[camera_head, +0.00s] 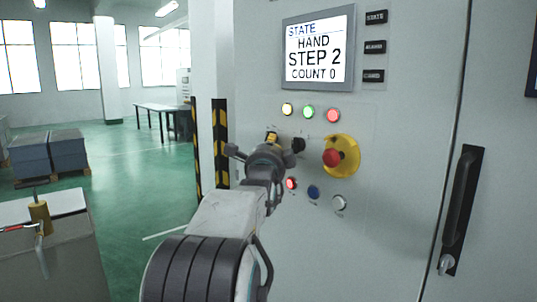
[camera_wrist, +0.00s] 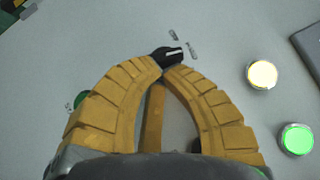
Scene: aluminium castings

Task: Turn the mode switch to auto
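The mode switch seems to be the small black knob (camera_wrist: 167,55) with a white line, just past my fingertips in the wrist view. Its white line points right there, and two small labels sit above and right of it. My gripper (camera_wrist: 166,68) has yellow ribbed fingers curving in close together at the knob's near side. I cannot tell whether they touch or hold it. In the head view my gripper (camera_head: 272,137) is at the panel and covers this knob. The display (camera_head: 319,48) reads STATE HAND, STEP 2, COUNT 0.
A second black knob (camera_head: 298,145) is right of my gripper, then a red emergency stop (camera_head: 332,157) on yellow. Yellow (camera_head: 287,110), green and red lights are above; red, blue and white buttons (camera_head: 340,203) below. A green button (camera_wrist: 80,99) is beside my left finger.

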